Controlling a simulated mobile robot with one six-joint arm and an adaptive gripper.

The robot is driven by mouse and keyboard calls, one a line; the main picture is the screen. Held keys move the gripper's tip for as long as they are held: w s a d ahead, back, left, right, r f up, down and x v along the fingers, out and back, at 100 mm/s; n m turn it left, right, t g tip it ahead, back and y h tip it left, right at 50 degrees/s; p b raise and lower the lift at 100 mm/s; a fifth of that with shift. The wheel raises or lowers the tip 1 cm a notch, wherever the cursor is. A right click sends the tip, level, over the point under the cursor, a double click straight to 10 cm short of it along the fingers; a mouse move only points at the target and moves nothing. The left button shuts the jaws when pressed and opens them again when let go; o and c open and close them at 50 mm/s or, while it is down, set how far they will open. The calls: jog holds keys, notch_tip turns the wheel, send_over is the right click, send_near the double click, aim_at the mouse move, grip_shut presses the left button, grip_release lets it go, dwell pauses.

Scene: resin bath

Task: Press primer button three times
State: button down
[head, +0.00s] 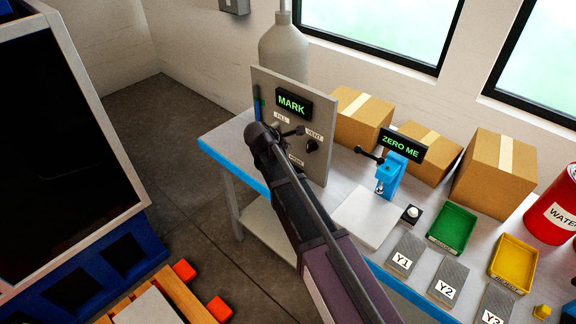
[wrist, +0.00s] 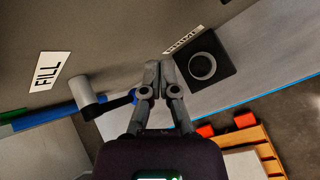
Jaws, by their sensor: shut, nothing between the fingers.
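The base sits on the upright grey panel (wrist: 120,30). My gripper (wrist: 160,66) is shut and empty, its fingertips just left of the button's base in the picture. I cannot tell whether they touch the panel. In the head view my gripper (head: 292,131) is in front of the panel (head: 262,90), below the MARK display (head: 292,104). I cannot make out the button there; my arm covers part of the panel.
A grey lever handle (wrist: 87,92) sticks out near the FILL label (wrist: 48,72). A blue press (head: 391,175) with a ZERO ME display (head: 402,146) stands on the bench right of my arm. Cardboard boxes (head: 362,120) line the back.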

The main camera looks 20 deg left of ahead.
jog(key=shift+r, duration=0.45)
jog(key=shift+f, duration=0.15)
notch_tip(320, 180, down, 9)
jog(key=b, duration=0.8)
jog(key=shift+r, duration=0.2)
jog(key=shift+f+b, duration=0.95)
jog(key=shift+b, duration=0.3)
dwell(2.3)
jog(key=shift+r, duration=0.1)
dwell(0.3)
jog(key=shift+r+p, duration=0.9)
jog(key=shift+p, duration=0.1)
jog(key=shift+r+p, duration=2.5)
